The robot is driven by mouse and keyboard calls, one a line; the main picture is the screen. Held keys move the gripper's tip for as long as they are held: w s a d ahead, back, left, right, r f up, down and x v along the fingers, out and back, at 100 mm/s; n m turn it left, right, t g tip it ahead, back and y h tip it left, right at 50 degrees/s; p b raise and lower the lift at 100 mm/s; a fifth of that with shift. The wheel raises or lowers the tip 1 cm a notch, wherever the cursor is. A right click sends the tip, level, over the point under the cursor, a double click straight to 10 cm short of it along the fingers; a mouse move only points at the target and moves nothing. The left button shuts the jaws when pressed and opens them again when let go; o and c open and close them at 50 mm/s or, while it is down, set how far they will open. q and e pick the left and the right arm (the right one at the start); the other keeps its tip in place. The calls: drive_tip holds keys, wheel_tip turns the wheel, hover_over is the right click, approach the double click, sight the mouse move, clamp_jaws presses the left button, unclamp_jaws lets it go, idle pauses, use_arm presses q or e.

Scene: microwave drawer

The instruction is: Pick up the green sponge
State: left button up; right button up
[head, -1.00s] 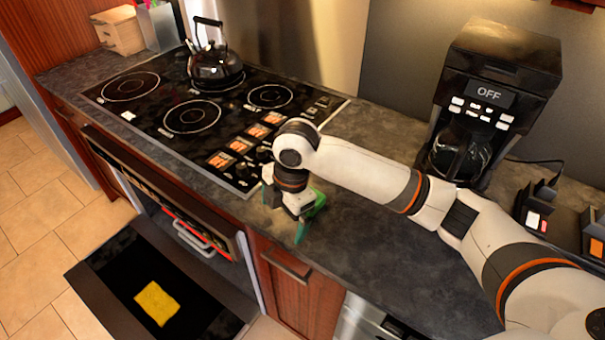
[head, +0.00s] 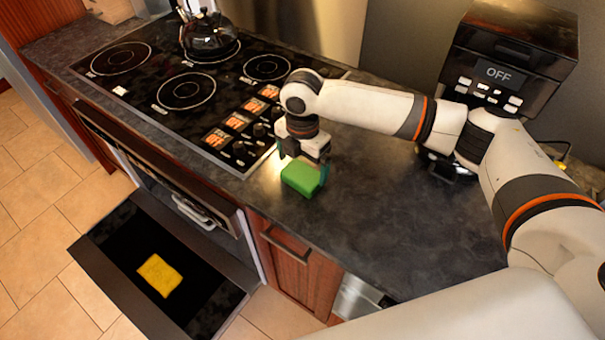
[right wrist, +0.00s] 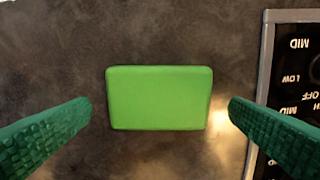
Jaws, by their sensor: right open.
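The green sponge (head: 301,177) lies on the dark countertop, just right of the cooktop's front corner. My right gripper (head: 305,163) points down over it, close to it. In the right wrist view the sponge (right wrist: 160,98) sits between the two green textured fingers, with a gap on each side. The fingers are spread and touch nothing that I can see. In the head view the wrist hides a little of the counter behind the sponge. My left gripper is not in view.
The cooktop (head: 187,90) with a black kettle (head: 208,38) is to the left. A coffee maker (head: 505,65) stands at the back right. Below, a yellow sponge (head: 159,275) lies on the open microwave drawer (head: 205,306). The counter right of the green sponge is clear.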

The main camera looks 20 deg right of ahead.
sight(303, 173)
wheel_tip(303, 173, down, 4)
drive_tip(key=shift+s+r+p, duration=0.1)
drive_tip(key=shift+r+p, duration=0.15)
drive_tip(key=shift+p, duration=0.25)
drive_tip(key=shift+f, duration=0.3)
drive_tip(key=c, duration=0.8)
drive_tip(key=shift+r, duration=0.1)
wheel_tip(303, 173, up, 10)
drive_tip(key=shift+b, duration=1.05)
